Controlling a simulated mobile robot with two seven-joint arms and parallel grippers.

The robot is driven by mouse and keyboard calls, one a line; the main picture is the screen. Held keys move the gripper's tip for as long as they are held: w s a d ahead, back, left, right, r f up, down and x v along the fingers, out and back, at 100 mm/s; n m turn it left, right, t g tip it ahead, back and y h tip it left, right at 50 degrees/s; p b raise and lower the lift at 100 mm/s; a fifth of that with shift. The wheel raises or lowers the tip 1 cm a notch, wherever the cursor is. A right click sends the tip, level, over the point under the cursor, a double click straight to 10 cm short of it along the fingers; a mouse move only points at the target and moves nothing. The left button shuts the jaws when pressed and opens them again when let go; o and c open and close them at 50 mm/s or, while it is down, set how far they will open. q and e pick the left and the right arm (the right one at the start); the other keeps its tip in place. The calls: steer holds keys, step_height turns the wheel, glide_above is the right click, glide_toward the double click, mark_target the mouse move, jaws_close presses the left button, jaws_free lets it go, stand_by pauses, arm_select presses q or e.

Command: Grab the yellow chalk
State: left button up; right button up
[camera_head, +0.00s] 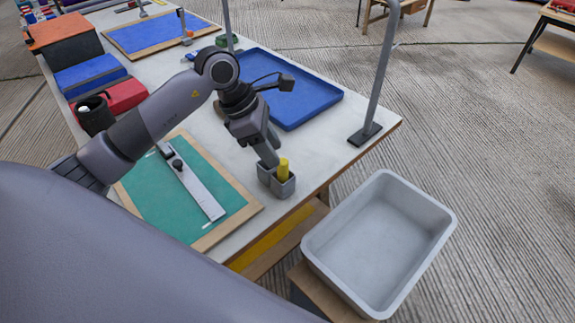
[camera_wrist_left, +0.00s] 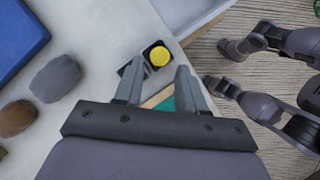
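The yellow chalk (camera_head: 283,167) stands upright in a small grey holder (camera_head: 278,188) near the table's front edge. In the left wrist view the chalk (camera_wrist_left: 159,56) shows its round top from above, in one dark compartment of the holder (camera_wrist_left: 146,51). My left gripper (camera_head: 270,158) is right at the holder, close beside the chalk. In the left wrist view its fingers (camera_wrist_left: 161,74) are apart, with the chalk showing between and just beyond the tips. Nothing is held.
A grey bin (camera_head: 380,245) stands right of the table. A green board (camera_head: 170,205) with a metal ruler (camera_head: 200,190) lies left of the holder. A blue tray (camera_head: 300,100) lies behind. A metal post (camera_head: 378,85) rises at the table's right corner.

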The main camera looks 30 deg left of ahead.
mark_target(283, 164)
arm_select(q)
steer(key=p+x, duration=0.1)
steer(key=x, duration=0.4)
steer(key=shift+w+d+f, duration=0.1)
steer(key=shift+d+f, duration=0.05)
steer(key=shift+f, duration=0.25)
steer(key=c, duration=0.7)
jaws_close()
steer(key=shift+r, duration=0.1)
